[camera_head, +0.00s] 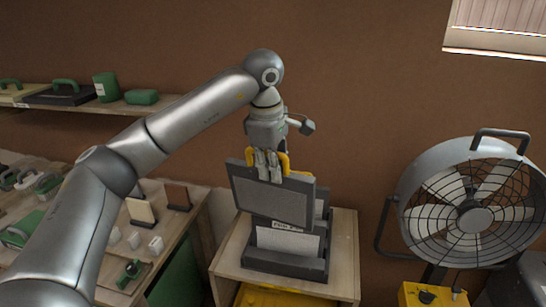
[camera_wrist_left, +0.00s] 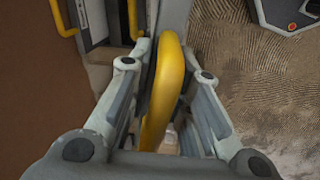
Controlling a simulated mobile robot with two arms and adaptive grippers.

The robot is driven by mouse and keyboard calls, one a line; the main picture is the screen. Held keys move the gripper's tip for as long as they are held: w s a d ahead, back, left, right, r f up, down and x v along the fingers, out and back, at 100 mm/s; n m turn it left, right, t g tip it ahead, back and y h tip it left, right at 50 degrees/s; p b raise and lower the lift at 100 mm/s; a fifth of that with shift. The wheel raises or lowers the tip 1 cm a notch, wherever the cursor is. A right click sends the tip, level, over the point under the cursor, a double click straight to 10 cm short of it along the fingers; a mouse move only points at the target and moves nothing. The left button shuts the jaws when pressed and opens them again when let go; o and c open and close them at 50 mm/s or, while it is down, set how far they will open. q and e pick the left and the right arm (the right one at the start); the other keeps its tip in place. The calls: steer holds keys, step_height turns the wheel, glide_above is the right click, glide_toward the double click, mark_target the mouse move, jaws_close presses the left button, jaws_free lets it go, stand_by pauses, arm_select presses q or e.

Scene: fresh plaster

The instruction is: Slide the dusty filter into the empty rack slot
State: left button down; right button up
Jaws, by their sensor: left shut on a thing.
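The filter (camera_head: 270,203), a flat grey panel in a dark frame, hangs upright from my left gripper (camera_head: 268,172). In the left wrist view the fingers close around its yellow handle (camera_wrist_left: 165,85). The dark grey rack (camera_head: 285,262) stands on a small wooden stand below. The filter is above and in front of the rack, slightly tilted, and covers part of it. A pale plate with lettering (camera_head: 290,241) shows on the rack under the filter. Other yellow handles (camera_wrist_left: 62,15) show beyond the fingers. I cannot tell which slot is empty. My right gripper is out of view.
A large fan (camera_head: 475,205) stands to the right, with a yellow box (camera_head: 432,295) below it. A workbench (camera_head: 170,235) with tools and blocks lies left of the stand. A wall shelf (camera_head: 130,107) holds green items. A brown wall is behind.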

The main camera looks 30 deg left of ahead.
arm_select(q)
steer(key=s+d+f+m+g+h, duration=0.1)
steer(key=s+d+f+m, duration=0.3)
steer(key=s+f+m, duration=0.4)
steer(key=s+d+f+m+g+h, duration=0.1)
steer(key=s+d+f+m, duration=0.3)
steer(key=s+f+m, duration=0.5)
steer(key=s+m, duration=0.1)
steer(key=s, duration=0.3)
steer(key=shift+m+h, duration=0.3)
steer(key=shift+f, duration=0.1)
